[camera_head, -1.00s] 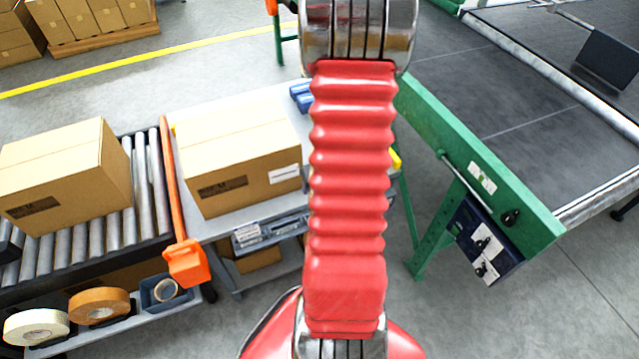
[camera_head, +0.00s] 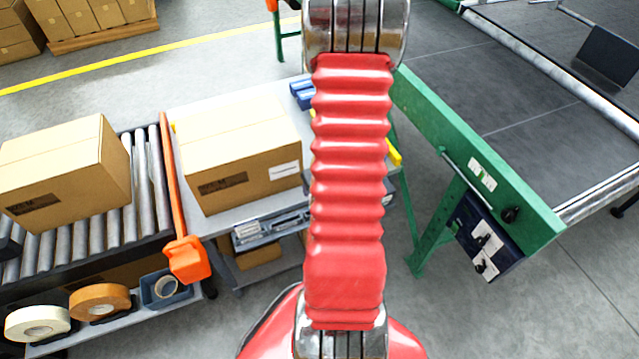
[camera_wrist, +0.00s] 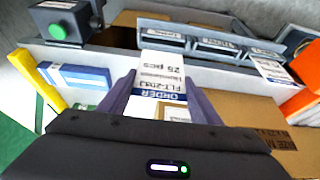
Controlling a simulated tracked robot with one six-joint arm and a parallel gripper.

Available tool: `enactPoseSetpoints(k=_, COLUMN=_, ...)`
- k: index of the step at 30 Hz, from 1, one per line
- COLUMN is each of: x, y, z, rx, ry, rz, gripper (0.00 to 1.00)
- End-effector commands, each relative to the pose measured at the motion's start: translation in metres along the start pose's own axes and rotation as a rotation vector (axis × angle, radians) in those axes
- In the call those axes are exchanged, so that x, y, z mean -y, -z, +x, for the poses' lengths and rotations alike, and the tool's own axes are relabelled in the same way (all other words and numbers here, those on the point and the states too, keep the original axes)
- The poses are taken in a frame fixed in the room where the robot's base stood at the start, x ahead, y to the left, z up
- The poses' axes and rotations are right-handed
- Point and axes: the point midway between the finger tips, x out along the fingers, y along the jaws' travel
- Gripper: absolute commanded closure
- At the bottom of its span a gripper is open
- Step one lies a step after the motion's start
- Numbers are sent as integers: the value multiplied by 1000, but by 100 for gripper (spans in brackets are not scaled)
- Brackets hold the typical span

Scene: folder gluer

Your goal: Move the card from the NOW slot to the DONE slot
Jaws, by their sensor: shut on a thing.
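In the wrist view my gripper (camera_wrist: 158,88) has its two purple fingers shut on a white order card (camera_wrist: 162,72), whose print is upside down there. The card's far end reaches the first compartment on the left of a grey slot rack (camera_wrist: 225,57). I cannot tell whether it is inside the slot or in front of it. The slot labels are too small to read. Another white card (camera_wrist: 277,72) is at the rack's right end. In the head view the rack (camera_head: 290,222) runs along the table's front edge; my arm hides the gripper and held card.
A carton (camera_head: 235,150) stands on the table behind the rack. A roller conveyor (camera_head: 150,185) with another carton (camera_head: 65,170) is at the left. A green-framed belt machine (camera_head: 480,150) stands at the right. A green button box (camera_wrist: 62,25) shows in the wrist view.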

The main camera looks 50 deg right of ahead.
Motion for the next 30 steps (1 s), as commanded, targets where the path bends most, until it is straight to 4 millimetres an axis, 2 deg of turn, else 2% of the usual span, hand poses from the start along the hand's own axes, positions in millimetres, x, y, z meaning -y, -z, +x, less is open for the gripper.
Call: enactPoseSetpoints(k=30, x=0, y=-20, z=47, rx=1, ry=0, rz=0, gripper=62)
